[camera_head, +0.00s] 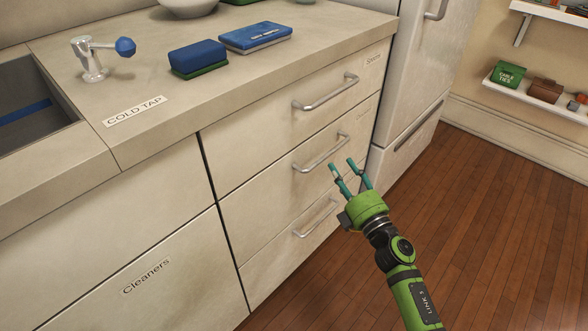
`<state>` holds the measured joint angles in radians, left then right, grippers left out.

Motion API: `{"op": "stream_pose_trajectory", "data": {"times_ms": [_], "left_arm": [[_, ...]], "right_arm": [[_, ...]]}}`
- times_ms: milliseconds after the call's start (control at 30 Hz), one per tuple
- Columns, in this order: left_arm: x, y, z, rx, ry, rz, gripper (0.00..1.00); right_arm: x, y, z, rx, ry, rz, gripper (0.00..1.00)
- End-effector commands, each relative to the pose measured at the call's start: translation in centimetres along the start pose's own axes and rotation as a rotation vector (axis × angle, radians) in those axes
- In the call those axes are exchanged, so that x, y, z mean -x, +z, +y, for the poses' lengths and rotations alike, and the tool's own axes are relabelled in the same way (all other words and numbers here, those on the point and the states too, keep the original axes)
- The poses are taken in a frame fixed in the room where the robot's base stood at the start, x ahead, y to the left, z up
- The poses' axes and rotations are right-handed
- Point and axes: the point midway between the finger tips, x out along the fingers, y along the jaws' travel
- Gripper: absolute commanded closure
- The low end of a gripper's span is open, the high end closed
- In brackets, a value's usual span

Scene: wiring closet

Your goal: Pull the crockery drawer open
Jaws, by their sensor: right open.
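A stack of three drawers shows in the head view, all shut, each with a metal bar handle. The middle drawer (262,190) has a label too faint to read, and the bottom drawer (262,262) shows none. I cannot tell which is the crockery drawer. My right gripper (343,165) is open and empty, its teal fingers pointing toward the drawer fronts, just below the right end of the middle handle (321,154). Contact cannot be told. My left gripper is out of view.
A cupboard front marked Cleaners (120,265) is at left. A fridge (412,75) stands right of the drawers. The wooden floor (500,230) is clear.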

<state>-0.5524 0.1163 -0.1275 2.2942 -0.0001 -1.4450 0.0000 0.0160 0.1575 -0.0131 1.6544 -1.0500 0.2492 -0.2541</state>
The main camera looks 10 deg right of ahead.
Motion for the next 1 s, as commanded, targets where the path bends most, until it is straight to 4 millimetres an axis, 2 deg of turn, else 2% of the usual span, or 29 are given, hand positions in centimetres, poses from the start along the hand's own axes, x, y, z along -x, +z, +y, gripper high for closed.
{"op": "stream_pose_trajectory", "data": {"times_ms": [400, 533, 800, 833, 867, 900, 933, 1000], "left_arm": [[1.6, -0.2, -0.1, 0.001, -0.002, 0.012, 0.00], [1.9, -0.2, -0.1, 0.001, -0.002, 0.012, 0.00], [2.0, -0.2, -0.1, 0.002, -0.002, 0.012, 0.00], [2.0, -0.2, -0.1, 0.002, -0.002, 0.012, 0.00], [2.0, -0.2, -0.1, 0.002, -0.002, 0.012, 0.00], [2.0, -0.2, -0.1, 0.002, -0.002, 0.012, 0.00], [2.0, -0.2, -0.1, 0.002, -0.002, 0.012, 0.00], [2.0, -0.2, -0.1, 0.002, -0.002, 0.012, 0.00]], "right_arm": [[-5.8, 0.0, 0.1, 0.000, 0.003, 0.001, 0.57], [-6.6, 0.0, 0.1, 0.001, 0.001, 0.000, 0.57], [-6.8, 0.0, 0.1, -0.001, 0.000, 0.000, 0.57], [-6.8, 0.0, 0.1, -0.001, 0.000, 0.000, 0.65], [-6.8, 0.0, 0.1, -0.001, 0.000, 0.000, 0.77], [-6.8, 0.0, 0.1, -0.001, 0.000, 0.000, 0.93], [-6.8, 0.0, 0.1, -0.001, 0.000, 0.000, 1.00], [-6.8, -0.1, 0.1, -0.001, 0.000, 0.000, 1.00]]}}
